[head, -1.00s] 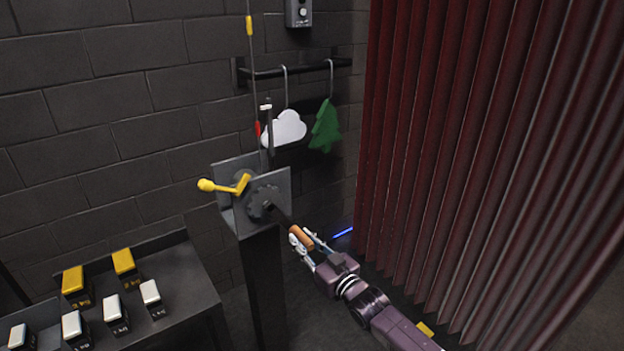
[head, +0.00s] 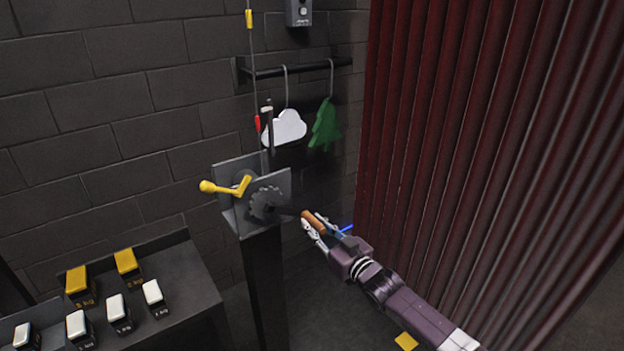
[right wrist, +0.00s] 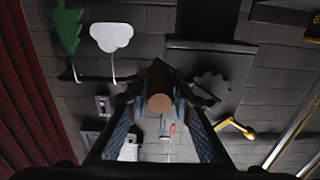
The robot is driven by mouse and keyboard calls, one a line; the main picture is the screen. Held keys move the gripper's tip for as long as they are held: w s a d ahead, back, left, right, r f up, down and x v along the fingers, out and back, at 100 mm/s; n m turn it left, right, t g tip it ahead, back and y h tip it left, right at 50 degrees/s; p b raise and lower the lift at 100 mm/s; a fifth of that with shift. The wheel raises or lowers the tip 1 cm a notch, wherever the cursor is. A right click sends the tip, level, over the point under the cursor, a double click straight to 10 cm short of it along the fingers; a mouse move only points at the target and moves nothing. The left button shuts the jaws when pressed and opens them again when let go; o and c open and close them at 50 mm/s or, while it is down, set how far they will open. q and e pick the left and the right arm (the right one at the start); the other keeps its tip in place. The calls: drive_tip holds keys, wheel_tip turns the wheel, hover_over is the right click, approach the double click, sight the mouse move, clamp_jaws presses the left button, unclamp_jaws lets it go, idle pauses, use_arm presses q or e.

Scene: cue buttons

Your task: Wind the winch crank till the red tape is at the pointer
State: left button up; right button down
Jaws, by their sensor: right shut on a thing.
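The winch (head: 266,203) stands on a dark post, with a toothed wheel and a yellow-knobbed lever (head: 225,187). Its crank ends in a brown wooden handle (head: 313,219) at the lower right of the wheel. My right gripper (head: 311,223) is shut on this handle; in the right wrist view the handle's round end (right wrist: 160,103) lies between the fingers. The red tape (head: 257,122) is on the rope above the winch, slightly below the level of a white-tipped part (head: 267,108) beside it, which looks like the pointer. My left gripper is not in view.
A dark red curtain (head: 480,150) hangs close to the right of my right arm. A white cloud (head: 285,128) and a green tree (head: 325,126) hang from a wall rail behind. A bench with yellow and white weights (head: 77,280) stands at the lower left.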

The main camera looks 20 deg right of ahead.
drive_tip(key=r+p, duration=0.1)
drive_tip(key=r, duration=0.1)
drive_tip(key=d+r+p, duration=0.1)
drive_tip(key=r+p, duration=0.1)
drive_tip(key=shift+w+d+r, duration=0.1)
drive_tip(key=shift+d+r, duration=0.05)
drive_tip(key=shift+r, duration=0.15)
drive_tip(key=shift+f, duration=0.1)
drive_tip(key=r+p, duration=0.4)
drive_tip(key=shift+a+r, duration=0.3)
drive_tip(key=shift+r, duration=0.1)
drive_tip(key=c, duration=2)
unclamp_jaws()
drive_tip(key=shift+s+f, duration=0.25)
drive_tip(key=o, duration=0.4)
drive_tip(key=shift+s+r, duration=0.15)
drive_tip(key=shift+r, duration=0.05)
drive_tip(key=shift+f, duration=0.1)
